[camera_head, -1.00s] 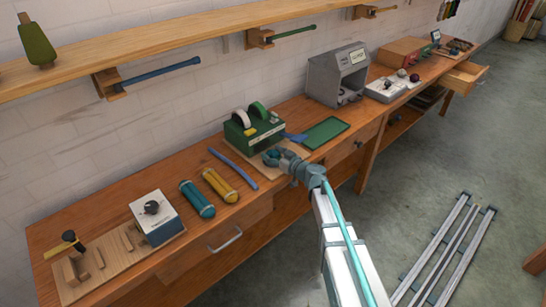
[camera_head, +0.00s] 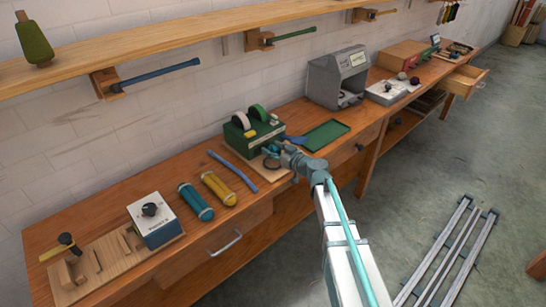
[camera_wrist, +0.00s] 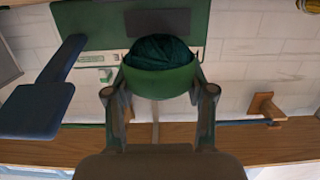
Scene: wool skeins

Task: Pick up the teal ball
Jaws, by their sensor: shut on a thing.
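My gripper (camera_wrist: 160,98) is shut, with one finger on each side of a rounded green-rimmed piece that holds or wraps the dark teal ball (camera_wrist: 160,50). In the wrist view I cannot tell whether this green piece is separate from the ball. The ball shows stranded wool texture, and its lower part is hidden by the green piece. In the head view my gripper (camera_head: 271,157) is at the front of the green box with rolls (camera_head: 252,133), above the bench. The ball cannot be made out clearly there.
A green tray (camera_head: 327,134) lies right of the box, with a blue flat tool (camera_head: 294,139) between. A blue rod (camera_head: 233,170), yellow cylinder (camera_head: 218,188) and teal cylinder (camera_head: 195,202) lie left. A grey open-fronted cabinet (camera_head: 338,76) stands behind. A shelf (camera_head: 180,45) runs above.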

